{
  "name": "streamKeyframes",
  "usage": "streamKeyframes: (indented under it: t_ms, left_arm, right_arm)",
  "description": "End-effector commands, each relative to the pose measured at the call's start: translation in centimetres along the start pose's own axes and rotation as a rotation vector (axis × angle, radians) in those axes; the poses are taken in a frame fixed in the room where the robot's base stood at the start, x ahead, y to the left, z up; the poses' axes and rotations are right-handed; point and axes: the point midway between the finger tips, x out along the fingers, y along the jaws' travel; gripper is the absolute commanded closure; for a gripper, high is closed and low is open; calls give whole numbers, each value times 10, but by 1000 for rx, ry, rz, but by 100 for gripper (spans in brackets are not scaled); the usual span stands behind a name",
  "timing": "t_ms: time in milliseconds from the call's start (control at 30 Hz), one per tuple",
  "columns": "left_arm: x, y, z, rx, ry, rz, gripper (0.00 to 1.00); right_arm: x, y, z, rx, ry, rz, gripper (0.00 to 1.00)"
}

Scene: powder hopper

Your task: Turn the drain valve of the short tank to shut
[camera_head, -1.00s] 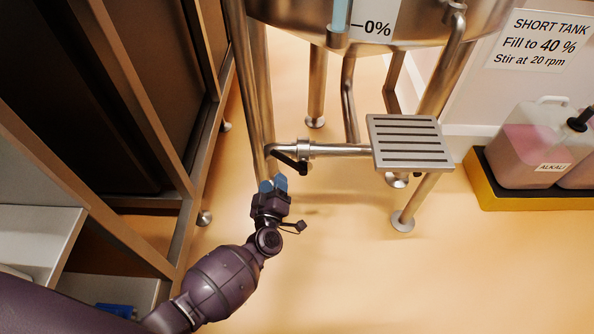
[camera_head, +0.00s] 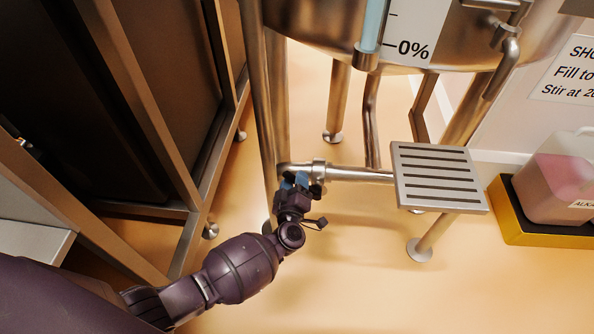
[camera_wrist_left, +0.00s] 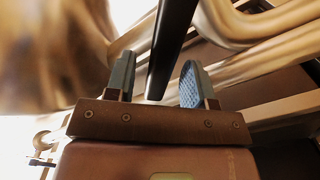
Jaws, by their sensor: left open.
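The short tank (camera_head: 300,18) is a steel vessel on legs at the top of the head view, with a 0% level mark. Its drain pipe (camera_head: 360,174) runs low across the legs to a valve (camera_head: 319,170) at the left. My left gripper (camera_head: 297,180) is at the valve's handle and hides most of it in the head view. In the left wrist view, the black handle (camera_wrist_left: 172,45) reaches down between the two open fingers of my left gripper (camera_wrist_left: 158,85), with visible gaps on both sides. My right gripper is not in view.
A slotted steel plate (camera_head: 438,177) sits at the pipe's right end. A yellow tray (camera_head: 510,217) with a pink-filled alkali jug (camera_head: 562,175) stands at the right. A metal frame rack (camera_head: 187,150) stands at the left. The floor in front is clear.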

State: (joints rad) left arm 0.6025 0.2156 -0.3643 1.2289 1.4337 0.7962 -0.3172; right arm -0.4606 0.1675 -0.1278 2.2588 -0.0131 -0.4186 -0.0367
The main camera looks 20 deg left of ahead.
Motion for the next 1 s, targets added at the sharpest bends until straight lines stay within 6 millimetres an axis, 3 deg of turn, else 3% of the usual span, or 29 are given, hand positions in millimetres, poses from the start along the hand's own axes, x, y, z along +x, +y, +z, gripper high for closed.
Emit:
streamKeyframes:
  t_ms: [467, 767, 1000]
  left_arm:
    - [3, 0, 0, 0, 1, 0, 51]
    - [3, 0, 0, 0, 1, 0, 97]
    - [3, 0, 0, 2, 1, 0, 100]
  right_arm:
    - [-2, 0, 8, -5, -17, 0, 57]
    - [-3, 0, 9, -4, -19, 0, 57]
    - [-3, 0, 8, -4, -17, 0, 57]
